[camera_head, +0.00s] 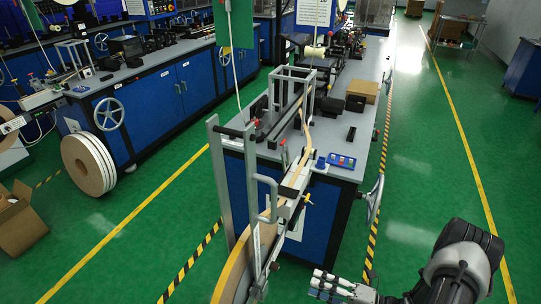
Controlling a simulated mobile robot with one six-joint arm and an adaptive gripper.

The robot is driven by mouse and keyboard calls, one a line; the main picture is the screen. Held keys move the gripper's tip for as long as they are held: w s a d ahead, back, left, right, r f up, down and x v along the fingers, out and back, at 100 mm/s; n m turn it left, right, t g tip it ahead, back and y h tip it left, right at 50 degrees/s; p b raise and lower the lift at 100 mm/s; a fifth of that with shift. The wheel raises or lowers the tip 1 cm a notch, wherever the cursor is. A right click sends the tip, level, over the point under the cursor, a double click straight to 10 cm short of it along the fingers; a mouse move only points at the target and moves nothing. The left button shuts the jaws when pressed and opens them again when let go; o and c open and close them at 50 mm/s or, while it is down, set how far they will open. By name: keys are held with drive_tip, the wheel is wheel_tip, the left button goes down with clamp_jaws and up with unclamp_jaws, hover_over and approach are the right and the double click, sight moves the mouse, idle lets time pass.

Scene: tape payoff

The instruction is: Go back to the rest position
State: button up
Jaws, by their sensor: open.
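My gripper (320,284) is at the bottom of the head view, right of centre, with its fingers pointing left. It is open, and I see nothing held in it. It is low over the green floor, in front of the workbench (352,140) and to the right of the tape reel (238,275). The reel is large, with an orange-yellow rim, and is cut off by the bottom edge. A tan tape (306,135) runs from the reel side up through a metal guide (297,178) onto the bench.
A blue button box (341,161) sits at the bench's near end, and a handwheel (375,198) juts from its right side. White-edged rolls (88,165) stand by the left bench. A cardboard box (18,222) lies far left. The right aisle (425,150) is clear.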

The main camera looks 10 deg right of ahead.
drive_tip(key=s+a+r+n+g+h, duration=0.1)
drive_tip(key=a+r+n+g+h, duration=0.2)
drive_tip(key=r+n, duration=0.45)
drive_tip(key=s+a+r+n+g, duration=0.25)
drive_tip(key=r+n+g, duration=0.25)
drive_tip(key=r+n, duration=0.25)
drive_tip(key=s+a+r+n+g+h, duration=0.1)
drive_tip(key=a+r+n+g+h, duration=0.2)
drive_tip(key=r+n, duration=0.4)
drive_tip(key=s+r+n+t+h, duration=0.2)
drive_tip(key=s+r+n+h, duration=0.2)
drive_tip(key=n, duration=0.6)
drive_tip(key=s+a+r+n+t+h, duration=0.1)
drive_tip(key=s+r+n+t+h, duration=0.2)
drive_tip(key=r+n, duration=0.5)
drive_tip(key=s+n+h, duration=0.1)
drive_tip(key=s+n, duration=0.1)
drive_tip(key=n, duration=0.1)
drive_tip(key=shift+s+r+h, duration=0.2)
drive_tip(key=shift+s+h, duration=0.1)
